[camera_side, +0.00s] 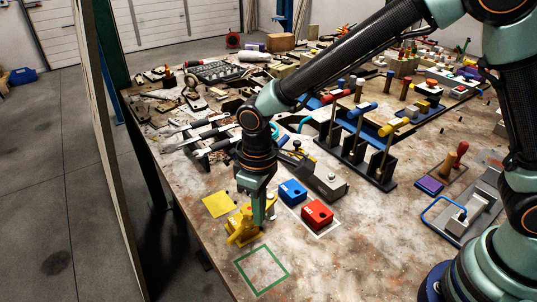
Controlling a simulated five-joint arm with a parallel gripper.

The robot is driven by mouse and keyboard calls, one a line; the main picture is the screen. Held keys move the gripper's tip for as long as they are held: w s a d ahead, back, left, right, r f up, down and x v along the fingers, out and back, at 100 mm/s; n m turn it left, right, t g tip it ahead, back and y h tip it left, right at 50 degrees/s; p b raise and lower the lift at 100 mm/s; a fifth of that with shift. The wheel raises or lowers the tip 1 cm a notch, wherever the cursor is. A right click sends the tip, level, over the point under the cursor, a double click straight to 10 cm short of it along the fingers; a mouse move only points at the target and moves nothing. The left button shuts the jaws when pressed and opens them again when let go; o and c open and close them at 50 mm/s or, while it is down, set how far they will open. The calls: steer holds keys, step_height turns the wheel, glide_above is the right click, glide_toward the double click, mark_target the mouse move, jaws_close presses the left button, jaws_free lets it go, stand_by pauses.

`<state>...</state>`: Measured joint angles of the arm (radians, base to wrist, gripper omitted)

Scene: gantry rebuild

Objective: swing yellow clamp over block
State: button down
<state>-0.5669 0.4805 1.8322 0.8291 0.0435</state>
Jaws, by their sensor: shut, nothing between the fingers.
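The yellow clamp (238,231) stands near the table's left edge. My gripper (259,218) points down at its right side, shut and empty. It overlaps the clamp in this view, and I cannot tell whether they touch. The gripper hides part of the clamp. A blue block (292,192) and a red block (317,214) sit to the right on a white-edged patch. I cannot tell which block the task names, or see a block under the clamp.
A flat yellow square (217,204) lies behind the clamp, and a green square outline (262,270) in front. A grey box (327,180) and a black rack with coloured handles (362,150) stand behind the blocks.

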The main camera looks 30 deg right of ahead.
steer(key=shift+w+a, duration=0.4)
steer(key=shift+w, duration=0.1)
steer(key=shift+w+a, duration=0.1)
steer(key=shift+w, duration=0.1)
steer(key=shift+w+a, duration=0.1)
steer(key=shift+w, duration=0.15)
steer(key=shift+s, duration=0.35)
step_height(320, 180, up, 9)
stand_by(1.1)
